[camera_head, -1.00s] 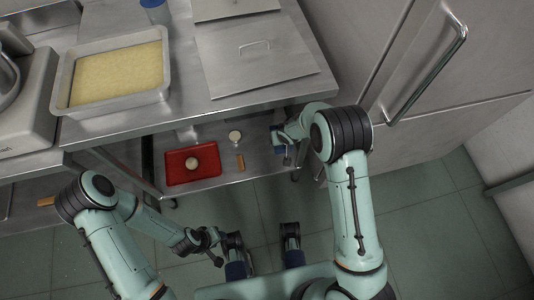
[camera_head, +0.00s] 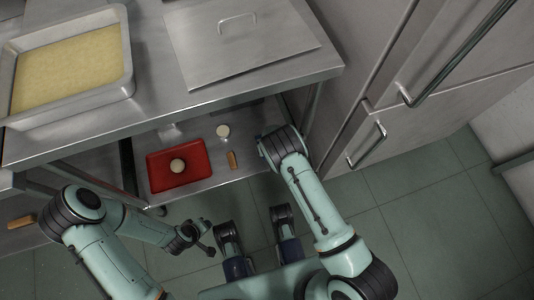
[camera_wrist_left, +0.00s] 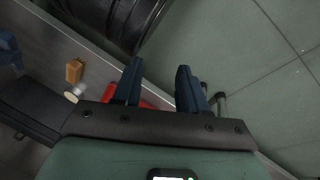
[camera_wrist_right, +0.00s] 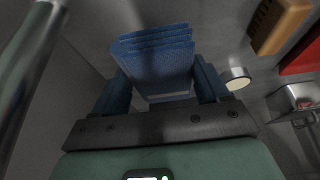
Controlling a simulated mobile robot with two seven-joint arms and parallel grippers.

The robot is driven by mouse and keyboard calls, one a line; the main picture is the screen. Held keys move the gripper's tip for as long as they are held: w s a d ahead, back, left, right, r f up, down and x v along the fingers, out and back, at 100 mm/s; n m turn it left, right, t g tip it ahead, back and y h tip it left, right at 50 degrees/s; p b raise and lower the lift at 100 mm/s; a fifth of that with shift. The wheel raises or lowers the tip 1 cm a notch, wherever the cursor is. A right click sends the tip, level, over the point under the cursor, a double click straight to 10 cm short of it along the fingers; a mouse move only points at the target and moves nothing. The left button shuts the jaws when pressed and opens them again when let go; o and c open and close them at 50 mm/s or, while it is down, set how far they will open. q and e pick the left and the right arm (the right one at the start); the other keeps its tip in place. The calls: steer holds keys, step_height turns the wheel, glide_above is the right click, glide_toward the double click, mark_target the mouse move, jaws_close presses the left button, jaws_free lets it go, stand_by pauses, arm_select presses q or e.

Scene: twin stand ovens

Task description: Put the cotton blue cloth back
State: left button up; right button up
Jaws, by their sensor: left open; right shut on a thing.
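The blue cloth (camera_wrist_right: 155,50), a folded stack with several layers, is held between the fingers of my right gripper (camera_wrist_right: 162,88) in the right wrist view. In the head view the right arm reaches to the low shelf (camera_head: 205,190) under the steel table; the right gripper and cloth are hidden there. My left gripper (camera_wrist_left: 158,75) is open and empty over the green floor by the shelf edge. It also shows in the head view (camera_head: 208,240), low and left of centre.
The table above carries a pan of yellow food (camera_head: 68,62) and a steel lid (camera_head: 238,40). A tall steel cabinet (camera_head: 440,100) stands right.

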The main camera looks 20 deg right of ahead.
step_height(320, 180, down, 6)
steer(key=shift+f+b, duration=0.1)
steer(key=shift+b, duration=0.8)
arm_select(q)
steer(key=shift+g, duration=0.9)
steer(key=s+f, duration=0.2)
steer(key=s, duration=0.1)
steer(key=s+f, duration=0.1)
steer(key=shift+s+a+f, duration=0.3)
steer(key=shift+f, duration=0.05)
arm_select(e)
steer(key=shift+f, duration=0.15)
arm_select(q)
steer(key=shift+s+f, duration=0.1)
arm_select(e)
steer(key=shift+f, duration=0.1)
